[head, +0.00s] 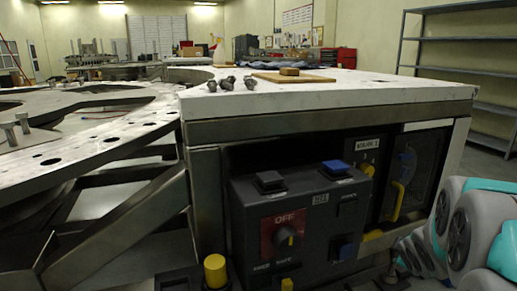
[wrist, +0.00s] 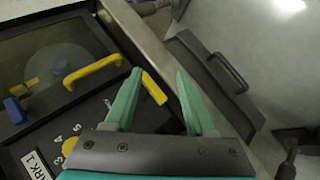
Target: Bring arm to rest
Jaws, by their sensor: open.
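My gripper (wrist: 158,82) shows in the wrist view with its two green fingers spread apart and nothing between them. It is in front of the cabinet side, near a yellow handle (wrist: 92,72) on a dark panel with a round window. I cannot tell whether the left finger touches the yellow lever beside it. In the head view, part of my white and teal arm shows at the lower right, beside the cabinet's right end. The gripper itself is not visible there.
A white-topped bench (head: 370,87) holds several small metal parts (head: 231,83) and a wooden board (head: 292,77). A dark control box (head: 300,225) with an OFF dial sticks out in front. A large metal ring structure (head: 90,140) stands left. Shelves (head: 462,60) stand at the back right.

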